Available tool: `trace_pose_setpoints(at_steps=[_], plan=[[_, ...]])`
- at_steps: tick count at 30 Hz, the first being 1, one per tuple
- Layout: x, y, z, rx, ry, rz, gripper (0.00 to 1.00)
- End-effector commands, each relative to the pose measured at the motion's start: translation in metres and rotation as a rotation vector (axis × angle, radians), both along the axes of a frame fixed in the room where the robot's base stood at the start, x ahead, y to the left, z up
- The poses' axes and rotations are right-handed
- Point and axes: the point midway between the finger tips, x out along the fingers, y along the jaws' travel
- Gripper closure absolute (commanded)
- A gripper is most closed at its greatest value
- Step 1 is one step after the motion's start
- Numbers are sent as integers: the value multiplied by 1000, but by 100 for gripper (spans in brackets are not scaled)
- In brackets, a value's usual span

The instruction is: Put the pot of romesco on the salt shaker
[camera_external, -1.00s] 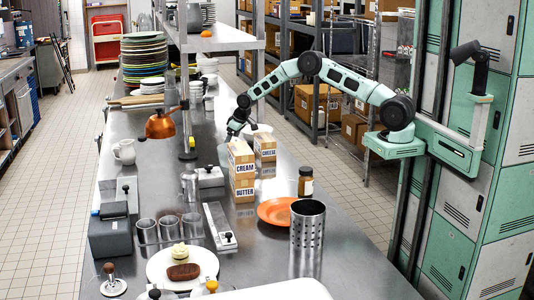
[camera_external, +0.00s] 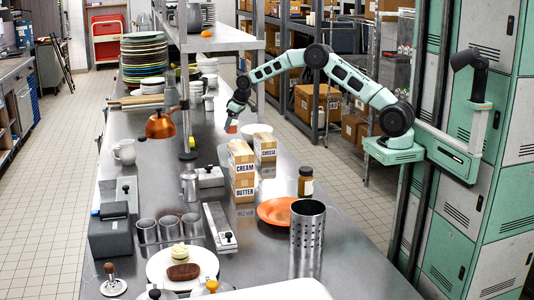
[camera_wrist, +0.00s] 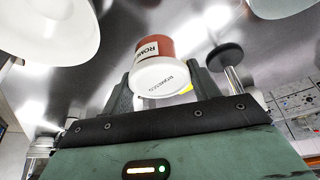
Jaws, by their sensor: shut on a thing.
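The pot of romesco (camera_wrist: 152,50) is a small red-brown tub with a white lid and a label, seen between the fingers in the wrist view. My gripper (camera_wrist: 160,86) is shut on it. In the external view my gripper (camera_external: 232,116) points down with the pot (camera_external: 231,128) below it, above the steel counter behind the cream carton, left of a white bowl (camera_external: 257,131). I cannot make out a salt shaker for certain in either view.
A cream carton (camera_external: 241,165) stacked on a butter carton (camera_external: 243,188) stands in front of the gripper, beside a cheese carton (camera_external: 265,147). A copper lamp (camera_external: 162,126) hangs to the left.

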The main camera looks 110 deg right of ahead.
Motion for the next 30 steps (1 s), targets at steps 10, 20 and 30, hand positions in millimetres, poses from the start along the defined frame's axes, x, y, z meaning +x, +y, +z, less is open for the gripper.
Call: trace_pose_setpoints(at_steps=[10,20,30], plan=[[8,7,22,1,-1,10,64],[102,102,53,3,1,126,64],[192,251,89,2,2,275,64]])
